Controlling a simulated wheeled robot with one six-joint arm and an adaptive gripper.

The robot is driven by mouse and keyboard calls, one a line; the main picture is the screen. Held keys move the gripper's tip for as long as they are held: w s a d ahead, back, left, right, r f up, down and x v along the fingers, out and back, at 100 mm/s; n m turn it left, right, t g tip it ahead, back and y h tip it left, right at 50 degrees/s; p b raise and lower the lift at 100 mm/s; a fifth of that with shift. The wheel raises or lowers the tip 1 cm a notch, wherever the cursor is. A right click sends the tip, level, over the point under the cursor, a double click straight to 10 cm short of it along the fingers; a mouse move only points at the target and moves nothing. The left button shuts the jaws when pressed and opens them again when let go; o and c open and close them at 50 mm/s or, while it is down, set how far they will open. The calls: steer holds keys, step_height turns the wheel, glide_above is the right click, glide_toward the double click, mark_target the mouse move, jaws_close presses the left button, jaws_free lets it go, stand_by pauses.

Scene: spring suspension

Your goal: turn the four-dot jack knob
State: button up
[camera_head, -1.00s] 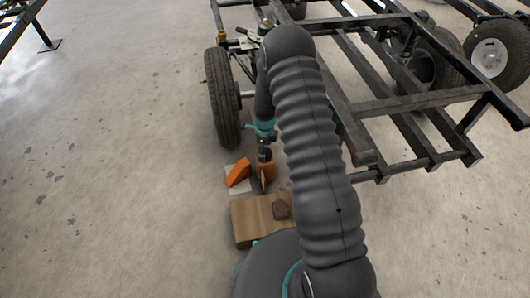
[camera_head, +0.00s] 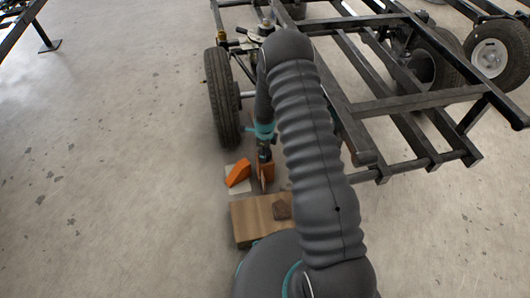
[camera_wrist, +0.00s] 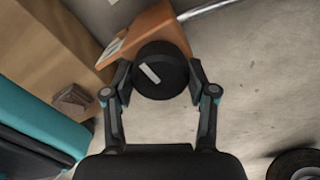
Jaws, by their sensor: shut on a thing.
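A round black knob (camera_wrist: 160,70) with one pale bar on its face shows in the wrist view, in front of an orange jack body (camera_wrist: 140,30). I see no four dots on this face. My gripper (camera_wrist: 158,78) has a finger on each side of the knob and is shut on it. The knob cannot be made out there.
A wooden block (camera_head: 252,220) with a small brown piece (camera_head: 282,210) lies in front of the jack. The tyre (camera_head: 221,97) and dark trailer frame (camera_head: 420,103) are close behind. Open floor lies left.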

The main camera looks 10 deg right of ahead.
steer(key=shift+f+n, duration=0.1)
steer(key=shift+n, duration=0.2)
steer(key=n+b, duration=0.2)
steer(key=n, duration=0.1)
steer(key=n+b, duration=0.2)
steer(key=n, duration=0.3)
steer(key=n+b, duration=0.1)
steer(key=n, duration=0.4)
steer(key=shift+b, duration=0.4)
steer(key=n+b, duration=0.1)
steer(key=n, duration=0.4)
steer(key=shift+s, duration=0.1)
steer(key=n+b, duration=0.1)
steer(key=n, duration=0.7)
steer(key=shift+d+n, duration=0.1)
steer(key=shift+n, duration=0.2)
steer(key=n+b, duration=0.1)
steer(key=n, duration=0.3)
steer(key=shift+n, duration=1.9)
